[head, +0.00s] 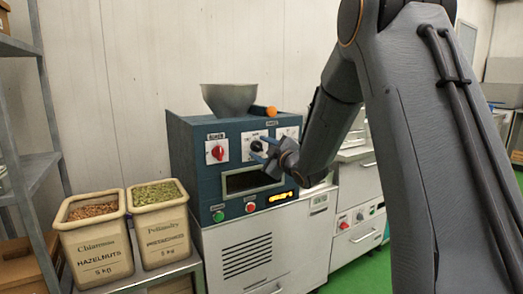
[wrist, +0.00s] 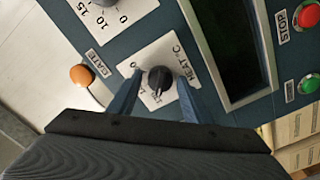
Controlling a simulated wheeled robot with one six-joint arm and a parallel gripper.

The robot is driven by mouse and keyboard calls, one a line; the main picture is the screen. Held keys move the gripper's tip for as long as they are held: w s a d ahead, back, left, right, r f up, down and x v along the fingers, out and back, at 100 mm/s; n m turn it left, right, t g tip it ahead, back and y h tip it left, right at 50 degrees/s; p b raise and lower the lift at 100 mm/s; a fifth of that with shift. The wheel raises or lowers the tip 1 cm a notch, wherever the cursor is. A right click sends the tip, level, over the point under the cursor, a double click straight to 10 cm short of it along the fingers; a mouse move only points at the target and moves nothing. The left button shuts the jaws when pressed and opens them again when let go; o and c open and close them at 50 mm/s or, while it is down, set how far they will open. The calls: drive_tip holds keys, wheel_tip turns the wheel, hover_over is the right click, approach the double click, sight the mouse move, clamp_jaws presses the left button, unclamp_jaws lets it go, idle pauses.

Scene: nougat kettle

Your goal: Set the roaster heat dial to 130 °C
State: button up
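The roaster is a dark blue machine (head: 186,160). Its black heat dial (head: 256,146) sits on a white plate in the upper middle of the front panel. In the wrist view the dial (wrist: 160,78) is seen close up beside the label "HEAT °C". A pale pointer mark seems to lie at its lower edge in that picture. Most scale numbers are too small or hidden, so the setting cannot be read. My gripper (wrist: 156,98) is open, with one finger on either side of the dial and gaps between them. In the head view my gripper (head: 267,152) partly covers the panel.
A red knob (head: 217,152) is left of the dial; another knob (wrist: 103,2) is on the other side. An orange gate knob (wrist: 81,74), dark window (wrist: 228,35), red stop button (wrist: 309,16) and green button (wrist: 309,83) are nearby. Ingredient bins (head: 95,240) stand left.

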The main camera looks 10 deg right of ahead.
drive_tip(key=shift+o, duration=0.2)
drive_tip(key=shift+s, duration=0.1)
drive_tip(key=v, duration=0.7)
drive_tip(key=shift+s, duration=0.25)
drive_tip(key=shift+d, duration=0.1)
drive_tip(key=s+d+f+m+g+h+p, duration=0.1)
drive_tip(key=s+f+m+g+h+p, duration=0.25)
drive_tip(key=s, duration=0.35)
drive_tip(key=s+d+f+m+g+h+p, duration=0.1)
drive_tip(key=s+f+m+g+h+p, duration=0.15)
drive_tip(key=s+f+m+g, duration=0.35)
drive_tip(key=s+a+m+g+p, duration=0.2)
drive_tip(key=s+g+p, duration=0.1)
drive_tip(key=s, duration=1.1)
drive_tip(key=s+a+m+g+p, duration=0.2)
drive_tip(key=s+g, duration=0.2)
drive_tip(key=s, duration=1)
drive_tip(key=shift+s+a+g+p, duration=0.25)
drive_tip(key=shift+a+g+p, duration=0.05)
drive_tip(key=shift+g+p, duration=0.1)
